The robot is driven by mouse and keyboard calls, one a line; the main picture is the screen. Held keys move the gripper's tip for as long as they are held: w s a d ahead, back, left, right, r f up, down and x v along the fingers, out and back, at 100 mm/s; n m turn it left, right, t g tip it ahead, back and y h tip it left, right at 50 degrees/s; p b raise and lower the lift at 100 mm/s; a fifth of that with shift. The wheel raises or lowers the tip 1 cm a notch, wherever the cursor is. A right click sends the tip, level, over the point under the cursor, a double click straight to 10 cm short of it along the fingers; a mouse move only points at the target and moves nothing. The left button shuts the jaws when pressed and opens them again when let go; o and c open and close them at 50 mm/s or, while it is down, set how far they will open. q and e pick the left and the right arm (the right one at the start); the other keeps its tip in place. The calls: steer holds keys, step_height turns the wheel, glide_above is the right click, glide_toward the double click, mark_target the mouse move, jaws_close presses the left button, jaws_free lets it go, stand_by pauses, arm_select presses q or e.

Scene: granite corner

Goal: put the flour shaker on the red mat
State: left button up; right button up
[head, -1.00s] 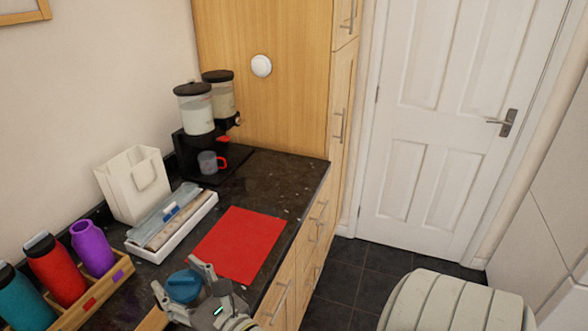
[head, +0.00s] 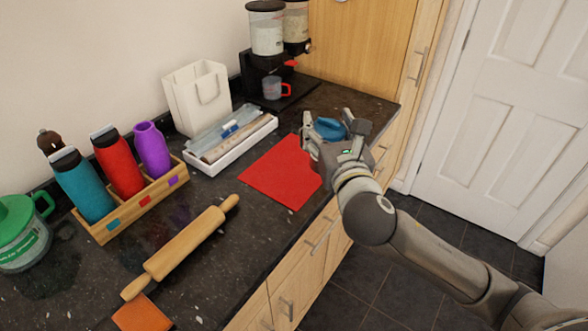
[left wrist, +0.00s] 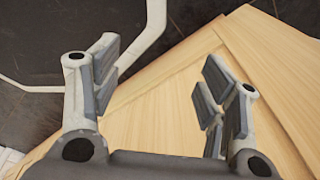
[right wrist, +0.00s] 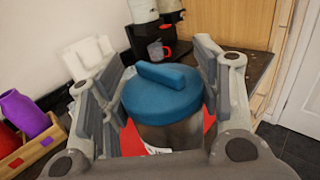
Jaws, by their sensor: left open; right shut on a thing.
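The flour shaker (head: 331,129) has a blue lid and is between the fingers of my right gripper (head: 333,124), which is shut on it. In the right wrist view the shaker (right wrist: 163,98) looks upright, with a clear brownish body and a white label; its base is hidden. The red mat (head: 278,172) lies flat on the dark counter. In the head view the shaker overlaps the mat's far right corner; I cannot tell its height above it. My left gripper (left wrist: 158,90) is open and empty, facing pale wooden panels, and shows only in the left wrist view.
A white tray (head: 231,155) lies left of the mat, and a rolling pin (head: 185,245) lies nearer. The counter's front edge runs beside the mat.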

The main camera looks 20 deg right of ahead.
steer(key=w+a+f, duration=0.1)
steer(key=w+f, duration=1.1)
steer(key=w, duration=0.2)
steer(key=shift+a+f, duration=0.3)
steer(key=shift+f, duration=0.1)
steer(key=shift+f, duration=0.15)
steer(key=o, duration=1.5)
steer(key=shift+c, duration=0.2)
